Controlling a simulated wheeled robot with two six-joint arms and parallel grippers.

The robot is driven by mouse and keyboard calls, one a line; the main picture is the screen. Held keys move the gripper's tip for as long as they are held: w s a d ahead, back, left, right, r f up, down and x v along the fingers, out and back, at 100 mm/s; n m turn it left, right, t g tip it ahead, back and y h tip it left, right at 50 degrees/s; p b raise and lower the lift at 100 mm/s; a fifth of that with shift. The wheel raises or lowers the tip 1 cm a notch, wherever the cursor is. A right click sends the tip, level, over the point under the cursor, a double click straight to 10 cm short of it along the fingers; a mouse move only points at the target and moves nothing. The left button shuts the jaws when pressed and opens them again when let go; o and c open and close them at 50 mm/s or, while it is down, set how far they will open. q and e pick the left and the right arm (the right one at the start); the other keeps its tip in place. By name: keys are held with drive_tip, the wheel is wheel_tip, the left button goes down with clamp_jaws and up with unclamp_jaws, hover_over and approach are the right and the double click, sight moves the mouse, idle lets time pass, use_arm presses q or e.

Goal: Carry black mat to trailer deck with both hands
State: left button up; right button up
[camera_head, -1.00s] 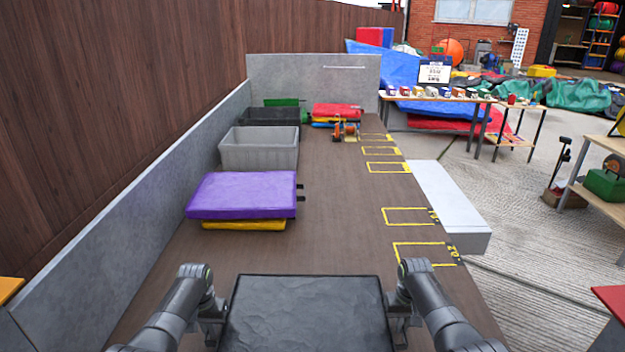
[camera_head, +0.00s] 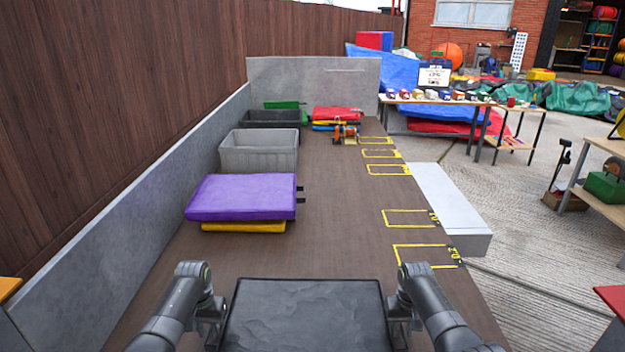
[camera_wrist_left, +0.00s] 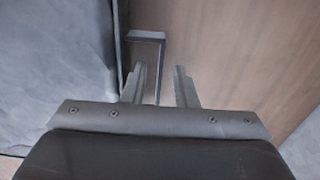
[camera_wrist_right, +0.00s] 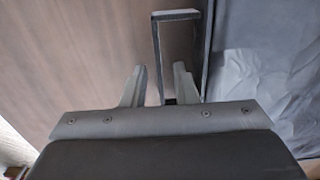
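The black mat (camera_head: 305,318) lies flat at the bottom middle of the head view, its near edge cut off by the frame. It shows at the left of the left wrist view (camera_wrist_left: 60,60) and the right of the right wrist view (camera_wrist_right: 262,70). My left gripper (camera_wrist_left: 160,78) is at its left side, fingers apart, with the mat's handle (camera_wrist_left: 147,36) between them. My right gripper (camera_wrist_right: 158,76) is at its right side, fingers apart around the other handle (camera_wrist_right: 175,14). The brown trailer deck (camera_head: 335,220) extends beyond the mat. Any gap beneath the mat is hidden.
A purple mat (camera_head: 242,196) lies on a yellow one (camera_head: 245,227) at the deck's left. Grey (camera_head: 258,152) and black crates (camera_head: 270,116) stand behind. A grey wall (camera_head: 165,215) bounds the left. Yellow outlines (camera_head: 415,218) mark the right. The deck's middle is clear.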

drive_tip(key=shift+r, duration=0.1)
use_arm(q)
wheel_tip(320, 180, up, 10)
use_arm(e)
wheel_tip(320, 180, up, 12)
idle(0.8)
use_arm(q)
drive_tip(key=shift+r, duration=0.2)
